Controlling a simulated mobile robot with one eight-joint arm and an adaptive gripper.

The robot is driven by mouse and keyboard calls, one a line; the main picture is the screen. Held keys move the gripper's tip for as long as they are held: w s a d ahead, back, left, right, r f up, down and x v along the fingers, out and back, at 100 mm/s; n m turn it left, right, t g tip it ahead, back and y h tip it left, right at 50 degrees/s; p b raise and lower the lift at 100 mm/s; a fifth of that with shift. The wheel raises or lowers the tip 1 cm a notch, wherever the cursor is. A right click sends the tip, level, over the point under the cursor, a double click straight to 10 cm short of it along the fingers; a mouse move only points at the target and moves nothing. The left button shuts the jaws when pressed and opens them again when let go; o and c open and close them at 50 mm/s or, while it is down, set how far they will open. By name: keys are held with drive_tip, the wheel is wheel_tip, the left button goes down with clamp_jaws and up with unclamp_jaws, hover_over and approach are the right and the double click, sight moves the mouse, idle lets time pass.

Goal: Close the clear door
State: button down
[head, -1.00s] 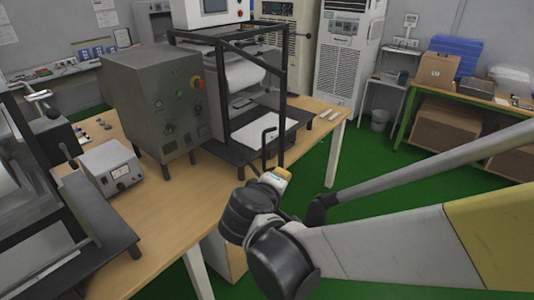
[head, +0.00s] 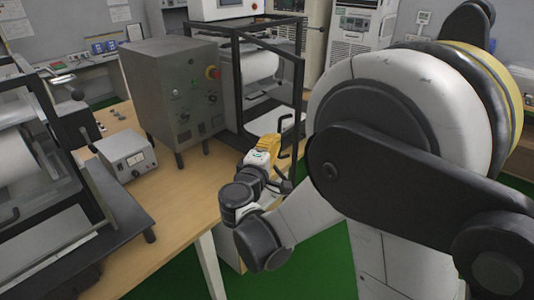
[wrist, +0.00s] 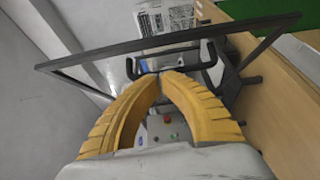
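The clear door is a see-through panel in a black frame (head: 302,88) on the machine at the middle of the head view. It stands swung out from the machine, with a dark looped handle (head: 286,151) low on its free side. My gripper (head: 274,142), with yellow fingers, is beside this handle. In the wrist view, the door frame (wrist: 110,51) crosses the picture and the handle (wrist: 176,53) lies just beyond the fingertips. My gripper (wrist: 168,74) has its curved fingers together at the tips, with nothing visible between them. Contact with the handle cannot be told.
A grey control box (head: 172,88) stands left of the machine on the wooden table (head: 180,190). A small meter box (head: 126,155) and another black-framed machine (head: 110,235) are further left. My arm hides much of the right side. Green floor shows below.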

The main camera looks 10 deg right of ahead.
drive_tip(key=shift+w+d+b, duration=0.15)
drive_tip(key=shift+w+d, duration=0.1)
drive_tip(key=shift+d, duration=0.45)
drive_tip(key=shift+w+d+b, duration=0.2)
drive_tip(key=shift+d, duration=0.5)
drive_tip(key=shift+w+d+b, duration=0.15)
drive_tip(key=shift+w+d, duration=0.1)
drive_tip(key=shift+d, duration=0.45)
drive_tip(key=shift+d, duration=0.15)
